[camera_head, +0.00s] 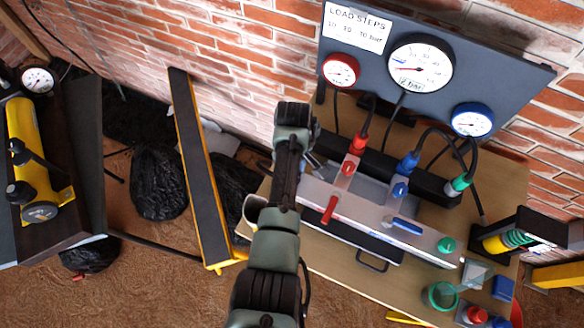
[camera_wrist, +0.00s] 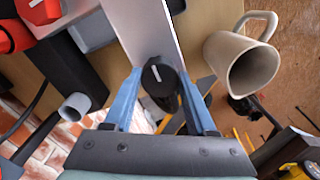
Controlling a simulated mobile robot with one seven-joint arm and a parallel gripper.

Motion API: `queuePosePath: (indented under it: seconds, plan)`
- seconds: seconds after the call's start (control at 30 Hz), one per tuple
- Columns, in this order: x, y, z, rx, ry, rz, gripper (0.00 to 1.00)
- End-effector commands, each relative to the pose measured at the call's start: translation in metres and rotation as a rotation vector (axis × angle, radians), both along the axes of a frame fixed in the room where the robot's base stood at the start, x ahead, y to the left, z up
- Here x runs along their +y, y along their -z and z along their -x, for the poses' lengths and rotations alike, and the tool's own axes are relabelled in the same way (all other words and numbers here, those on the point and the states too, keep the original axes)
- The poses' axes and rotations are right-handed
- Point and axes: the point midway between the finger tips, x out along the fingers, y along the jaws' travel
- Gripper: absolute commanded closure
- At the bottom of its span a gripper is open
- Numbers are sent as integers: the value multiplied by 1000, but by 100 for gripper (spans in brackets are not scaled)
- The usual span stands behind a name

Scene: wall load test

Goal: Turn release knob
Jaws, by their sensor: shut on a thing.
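The release knob (camera_wrist: 160,80), a round black knob with a white mark, sits on the end of a silver valve block (camera_wrist: 150,35) in the wrist view. My gripper (camera_wrist: 160,76) has its two blue fingers on either side of it and is shut on it. Part of the knob's lower side is hard to make out between the fingers. In the head view the silver block (camera_head: 385,222) lies on the bench, and my arm hides the knob and its left end.
A beige mug (camera_wrist: 243,60) stands close beside the block. A red lever (camera_head: 329,209), a blue lever (camera_head: 407,225) and a green knob (camera_head: 446,245) are on the block. Black hoses run up to the gauge panel (camera_head: 470,75) behind. A yellow pump (camera_head: 35,150) is far left.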

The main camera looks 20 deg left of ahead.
Motion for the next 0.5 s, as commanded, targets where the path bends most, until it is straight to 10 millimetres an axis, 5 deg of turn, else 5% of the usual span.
queuePosePath:
  seconds: [0.17, 0.2, 0.37, 0.5]
  plan:
    - [2, -2, -2, -6, -4, -3, 99]
    - [2, -2, -2, -6, -4, -3, 42]
    - [1, -2, -1, -5, -3, -2, 14]
    - [1, -1, -1, -3, -2, -2, 14]
